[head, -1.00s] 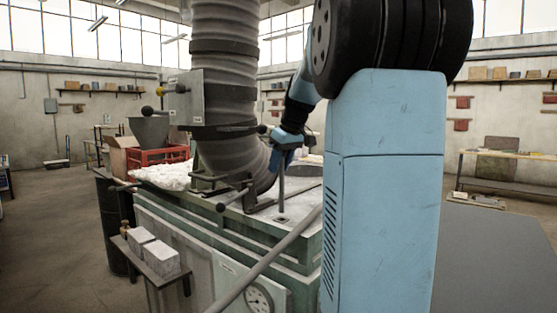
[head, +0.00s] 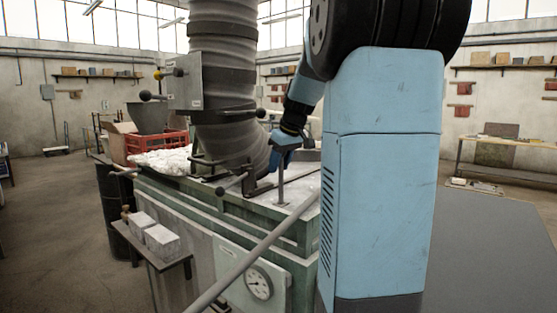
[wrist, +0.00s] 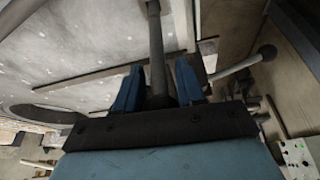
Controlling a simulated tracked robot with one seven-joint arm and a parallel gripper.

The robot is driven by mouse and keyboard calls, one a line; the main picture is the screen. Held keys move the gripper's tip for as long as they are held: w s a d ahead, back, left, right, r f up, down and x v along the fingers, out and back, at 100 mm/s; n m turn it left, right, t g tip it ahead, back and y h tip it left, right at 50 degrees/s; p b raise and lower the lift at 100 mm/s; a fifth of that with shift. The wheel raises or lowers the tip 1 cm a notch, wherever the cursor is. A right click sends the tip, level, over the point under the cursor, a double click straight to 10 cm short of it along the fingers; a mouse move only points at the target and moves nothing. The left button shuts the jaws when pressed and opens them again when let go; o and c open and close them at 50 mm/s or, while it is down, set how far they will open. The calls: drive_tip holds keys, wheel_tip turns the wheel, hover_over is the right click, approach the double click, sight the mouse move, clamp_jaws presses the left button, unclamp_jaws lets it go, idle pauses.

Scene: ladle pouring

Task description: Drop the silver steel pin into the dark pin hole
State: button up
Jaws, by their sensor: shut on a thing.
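The silver steel pin (head: 281,186) hangs upright below my gripper (head: 284,147) in the head view, over the furnace's pale top. Its lower end meets a small dark spot at the pin hole (head: 281,204); I cannot tell whether the tip is inside it or just above. In the wrist view, the pin (wrist: 156,45) stands between the two blue fingers of my gripper (wrist: 158,87), which are shut on it. The hole cannot be made out in the wrist view.
A large ribbed duct (head: 225,95) stands left of the pin, with dark brackets and a lever (head: 232,183) at its foot. A grey bar (head: 255,252) slants across the furnace front. A red crate (head: 157,143) stands at the back left.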

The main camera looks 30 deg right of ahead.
sight(280, 185)
drive_tip(key=shift+f, duration=3.7)
drive_tip(key=o, duration=1.2)
drive_tip(key=shift+c, duration=0.2)
drive_tip(key=v, duration=1.3)
drive_tip(key=shift+r, duration=0.35)
drive_tip(key=shift+s, duration=0.1)
